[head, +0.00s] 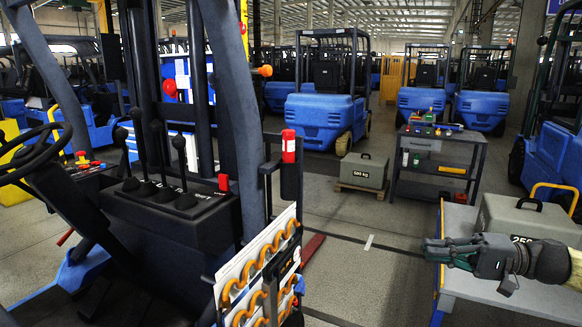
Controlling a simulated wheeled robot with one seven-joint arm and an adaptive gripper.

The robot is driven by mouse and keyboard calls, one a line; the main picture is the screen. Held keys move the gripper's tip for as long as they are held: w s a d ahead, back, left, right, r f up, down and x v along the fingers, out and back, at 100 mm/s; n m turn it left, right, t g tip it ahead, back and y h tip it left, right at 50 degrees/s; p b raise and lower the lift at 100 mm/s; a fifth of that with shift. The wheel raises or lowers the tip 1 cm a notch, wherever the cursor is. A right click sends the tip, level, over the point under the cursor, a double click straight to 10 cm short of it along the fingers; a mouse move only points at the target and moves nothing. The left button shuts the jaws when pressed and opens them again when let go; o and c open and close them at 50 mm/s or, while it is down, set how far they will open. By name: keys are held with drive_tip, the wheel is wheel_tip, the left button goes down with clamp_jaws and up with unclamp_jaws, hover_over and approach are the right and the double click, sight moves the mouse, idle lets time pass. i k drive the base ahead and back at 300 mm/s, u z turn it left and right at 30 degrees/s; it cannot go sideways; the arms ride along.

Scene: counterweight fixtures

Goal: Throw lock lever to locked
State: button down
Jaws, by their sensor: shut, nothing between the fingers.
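A lever console (172,205) on the forklift at the left carries several black levers (182,160) with round knobs. A small red piece (224,182) stands at its right end, beside small white lettering too small to read surely. I cannot tell surely which part is the lock lever, or its position.
The grey table (470,283) bears a grey counterweight (520,218) behind my arm. A rack of orange hooks (232,300) stands at the lower middle. A dark workbench (468,150) and a 500 kg weight (361,171) stand farther back. Open floor (365,270) lies between forklift and table.

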sight(223, 179)
drive_tip(key=z, duration=0.25)
drive_tip(key=i, duration=0.8)
drive_tip(key=u, duration=0.7)
drive_tip(key=i, duration=0.7)
drive_tip(key=u, duration=0.6)
